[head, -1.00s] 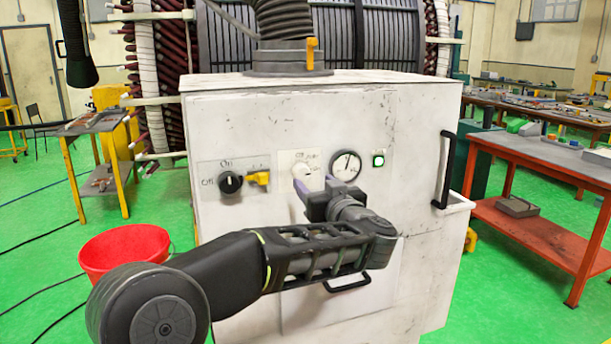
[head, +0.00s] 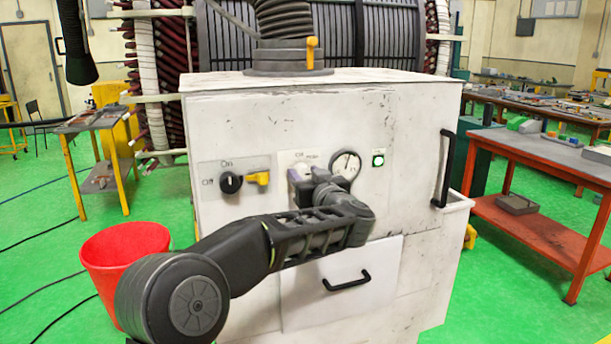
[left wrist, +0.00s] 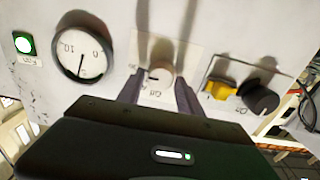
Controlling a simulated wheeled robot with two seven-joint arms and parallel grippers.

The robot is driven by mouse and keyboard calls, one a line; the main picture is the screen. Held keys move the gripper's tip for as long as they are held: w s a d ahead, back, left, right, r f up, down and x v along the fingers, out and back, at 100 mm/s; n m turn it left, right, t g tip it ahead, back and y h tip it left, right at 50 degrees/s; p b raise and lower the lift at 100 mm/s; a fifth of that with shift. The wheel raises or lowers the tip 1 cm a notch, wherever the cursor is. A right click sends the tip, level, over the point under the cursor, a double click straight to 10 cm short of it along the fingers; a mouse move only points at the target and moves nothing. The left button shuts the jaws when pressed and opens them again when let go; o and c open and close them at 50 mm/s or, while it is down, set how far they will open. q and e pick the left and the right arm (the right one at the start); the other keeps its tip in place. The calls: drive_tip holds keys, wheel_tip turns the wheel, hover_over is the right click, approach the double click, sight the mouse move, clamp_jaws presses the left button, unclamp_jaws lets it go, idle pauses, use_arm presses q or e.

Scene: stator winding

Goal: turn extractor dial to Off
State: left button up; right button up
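The extractor dial (head: 302,168) is a pale round knob on a cream plate on the front of the white cabinet (head: 400,110). My left gripper (head: 297,178) is in front of it and hides much of it. In the left wrist view, which is upside down, the dial (left wrist: 160,74) lies between the tips of my two open purple-grey fingers (left wrist: 160,86). A dark mark shows on the dial's left side there. I cannot tell if the fingers touch it. My right gripper is not in view.
A black On/Off knob (head: 230,182) and a yellow lever (head: 258,179) are left of the dial. A round gauge (head: 345,164) and a lit green button (head: 378,160) are to its right. A red bucket (head: 126,253) stands on the floor at left.

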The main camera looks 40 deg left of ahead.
use_arm(q)
clamp_jaws()
drive_tip(key=shift+n, duration=0.4)
drive_tip(key=n+b, duration=0.1)
drive_tip(key=n, duration=0.2)
drive_tip(key=shift+f, duration=0.1)
drive_tip(key=n+b, duration=0.2)
drive_tip(key=n, duration=0.2)
drive_tip(key=shift+s+f+n, duration=0.1)
drive_tip(key=shift+n, duration=0.3)
drive_tip(key=n+b, duration=0.3)
drive_tip(key=n, duration=0.2)
drive_tip(key=shift+f+n+b, duration=0.15)
drive_tip(key=shift+n+b, duration=0.15)
drive_tip(key=shift+b, duration=0.1)
drive_tip(key=shift+a+n+b, duration=0.1)
drive_tip(key=shift+n+b, duration=1)
drive_tip(key=shift+n, duration=0.8)
